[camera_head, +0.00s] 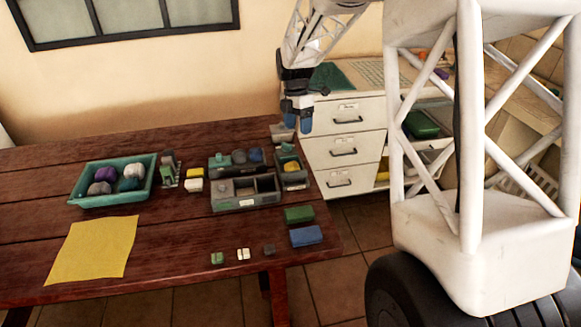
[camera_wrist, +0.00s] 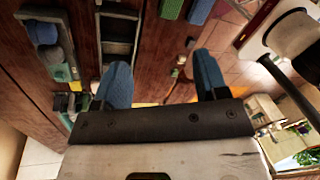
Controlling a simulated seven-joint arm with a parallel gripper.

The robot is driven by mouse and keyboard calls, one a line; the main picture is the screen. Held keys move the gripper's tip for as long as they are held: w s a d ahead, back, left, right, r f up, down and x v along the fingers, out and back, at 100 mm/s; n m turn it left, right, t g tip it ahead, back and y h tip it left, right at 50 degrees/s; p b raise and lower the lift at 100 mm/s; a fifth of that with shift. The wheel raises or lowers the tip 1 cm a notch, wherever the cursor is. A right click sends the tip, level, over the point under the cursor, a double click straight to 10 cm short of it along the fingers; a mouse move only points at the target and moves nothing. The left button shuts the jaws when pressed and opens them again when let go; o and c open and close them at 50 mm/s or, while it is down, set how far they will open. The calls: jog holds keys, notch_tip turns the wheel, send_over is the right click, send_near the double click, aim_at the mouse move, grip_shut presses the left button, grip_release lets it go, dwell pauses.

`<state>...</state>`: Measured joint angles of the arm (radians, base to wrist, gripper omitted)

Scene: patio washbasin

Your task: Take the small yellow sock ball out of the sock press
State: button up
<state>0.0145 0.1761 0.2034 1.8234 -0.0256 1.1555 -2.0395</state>
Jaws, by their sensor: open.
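My gripper (camera_head: 298,118) has blue fingers and is above the table's back right corner, pointing down. In the wrist view its two fingers (camera_wrist: 162,82) stand apart with nothing between them. A small yellow piece (camera_head: 291,166) shows in a narrow grey box (camera_head: 294,184) at the right end of the grey compartment unit, below and in front of my gripper. It may be the yellow sock ball in the press; it is too small to be sure. A yellow patch (camera_wrist: 62,73) also shows left of the fingers in the wrist view.
A teal tray (camera_head: 84,202) holds several balls. A grey compartment unit (camera_head: 232,204) stands right of a small green-and-grey device (camera_head: 168,172). A green block (camera_head: 299,215) and blue block (camera_head: 307,237) lie at the right front. A yellow cloth (camera_head: 95,250) lies left; drawers (camera_head: 345,150) stand behind.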

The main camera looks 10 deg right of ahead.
aim_at(292, 163)
jog(key=w+f+n+g, duration=0.2)
jog(key=w+f+n, duration=0.8)
jog(key=w+f, duration=0.4)
notch_tip(292, 163, down, 3)
jog(key=shift+w+d, duration=0.15)
jog(key=shift+d, duration=0.1)
jog(key=shift+x, duration=1.3)
jog(key=shift+x, duration=2.65)
jog(key=shift+w, duration=0.1)
jog(key=c, duration=0.6)
jog(key=shift+r, duration=0.2)
